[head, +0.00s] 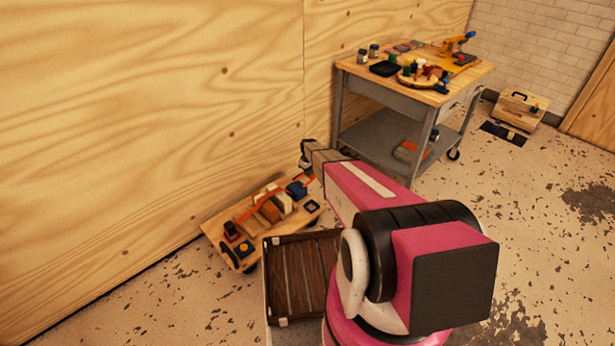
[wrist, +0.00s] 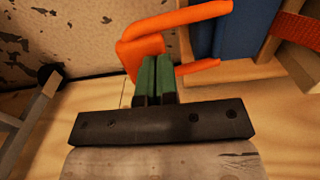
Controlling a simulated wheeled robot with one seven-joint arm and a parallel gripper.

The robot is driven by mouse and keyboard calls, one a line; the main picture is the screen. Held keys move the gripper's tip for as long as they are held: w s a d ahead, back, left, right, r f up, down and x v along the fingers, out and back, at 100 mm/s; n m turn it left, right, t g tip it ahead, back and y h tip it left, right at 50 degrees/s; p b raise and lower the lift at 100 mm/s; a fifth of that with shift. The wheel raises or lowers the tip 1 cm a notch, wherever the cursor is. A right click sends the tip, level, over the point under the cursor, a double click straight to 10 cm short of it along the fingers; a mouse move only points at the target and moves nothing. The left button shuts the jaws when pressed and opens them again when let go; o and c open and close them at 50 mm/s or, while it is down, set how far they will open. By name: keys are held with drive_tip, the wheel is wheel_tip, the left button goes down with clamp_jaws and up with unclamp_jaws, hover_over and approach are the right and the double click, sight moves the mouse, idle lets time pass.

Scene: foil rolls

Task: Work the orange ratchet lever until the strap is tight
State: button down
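The orange ratchet lever (wrist: 190,15) is a U-shaped frame beside the blue ratchet body (wrist: 240,30) in the wrist view. The orange-red strap (wrist: 295,30) shows at the upper right there. In the head view the strap (head: 262,203) runs over several blocks on a low wheeled wooden board (head: 230,215), with the blue ratchet (head: 297,189) at its far right end. My gripper (wrist: 156,62) has green fingers side by side, almost touching. They overlap the lever's crossbar; whether they touch it I cannot tell. In the head view my arm partly hides the lever.
A plywood wall (head: 150,110) runs close along the board's left side. A wheeled bench (head: 470,75) with tools and jars on its wooden top stands behind. A wooden box (head: 517,110) sits by the brick wall. The speckled floor at right is mostly open.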

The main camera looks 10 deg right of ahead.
drive_tip(key=shift+f, duration=0.95)
drive_tip(key=shift+r, duration=2.05)
